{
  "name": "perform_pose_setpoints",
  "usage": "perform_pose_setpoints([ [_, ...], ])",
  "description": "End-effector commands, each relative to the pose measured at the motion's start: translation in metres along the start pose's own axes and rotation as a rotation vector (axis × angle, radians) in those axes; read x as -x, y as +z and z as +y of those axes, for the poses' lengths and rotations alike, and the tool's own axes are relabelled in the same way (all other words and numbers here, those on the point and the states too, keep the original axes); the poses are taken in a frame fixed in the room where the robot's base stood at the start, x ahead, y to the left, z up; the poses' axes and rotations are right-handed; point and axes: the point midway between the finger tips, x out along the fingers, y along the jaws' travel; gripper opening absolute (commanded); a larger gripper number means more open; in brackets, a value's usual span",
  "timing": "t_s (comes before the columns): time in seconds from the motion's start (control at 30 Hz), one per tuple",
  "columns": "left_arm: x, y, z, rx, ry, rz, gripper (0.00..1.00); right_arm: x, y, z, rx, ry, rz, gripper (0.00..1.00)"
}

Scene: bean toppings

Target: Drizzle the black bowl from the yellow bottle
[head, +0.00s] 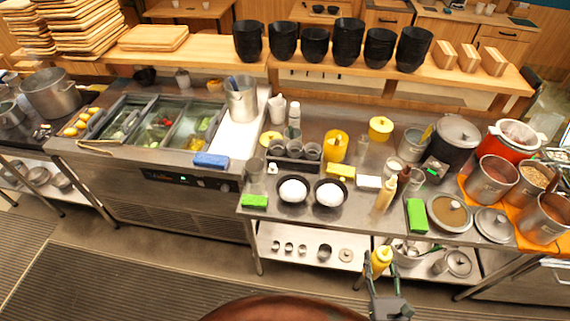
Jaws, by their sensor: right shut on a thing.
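A yellow squeeze bottle (381,258) is held upright by my right gripper (380,276) at the bottom of the head view, in front of the counter's front edge. The gripper is shut on it. Two black bowls stand side by side near the counter's front edge, the left one (293,202) and the right one (331,205). Each holds a rounded white heap. The bottle is below and to the right of both bowls in the picture, apart from them. My left gripper is out of view.
A cream bottle (384,196) and a brown bottle (403,180) stand right of the bowls. A green block (417,214) and a pan (449,212) are further right; another green block (254,201) lies left. Stacked black bowls (348,40) stand on the back shelf.

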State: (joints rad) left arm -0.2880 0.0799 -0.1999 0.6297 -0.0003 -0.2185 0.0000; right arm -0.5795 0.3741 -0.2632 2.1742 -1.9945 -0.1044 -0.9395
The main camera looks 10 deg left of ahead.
Motion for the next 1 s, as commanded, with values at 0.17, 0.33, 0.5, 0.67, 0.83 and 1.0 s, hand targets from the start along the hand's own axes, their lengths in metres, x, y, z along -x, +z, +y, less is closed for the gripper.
perform_pose_setpoints([
  [0.17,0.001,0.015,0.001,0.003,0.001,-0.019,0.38,0.004,-0.004,0.001,0.005,0.039,-0.002,0.32],
  [0.33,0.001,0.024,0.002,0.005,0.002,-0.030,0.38,0.007,-0.008,0.001,0.005,0.069,-0.001,0.32],
  [0.5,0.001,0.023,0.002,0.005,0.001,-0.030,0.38,0.010,-0.009,0.002,0.003,0.094,-0.001,0.32],
  [0.67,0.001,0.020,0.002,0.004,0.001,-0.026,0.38,0.007,-0.002,0.010,-0.003,0.097,-0.004,0.32],
  [0.83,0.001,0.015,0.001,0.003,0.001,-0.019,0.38,0.001,0.007,0.018,-0.005,0.081,-0.004,0.32],
  [1.0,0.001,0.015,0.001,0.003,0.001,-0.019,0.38,-0.005,0.017,0.028,-0.005,0.057,-0.005,0.32],
])
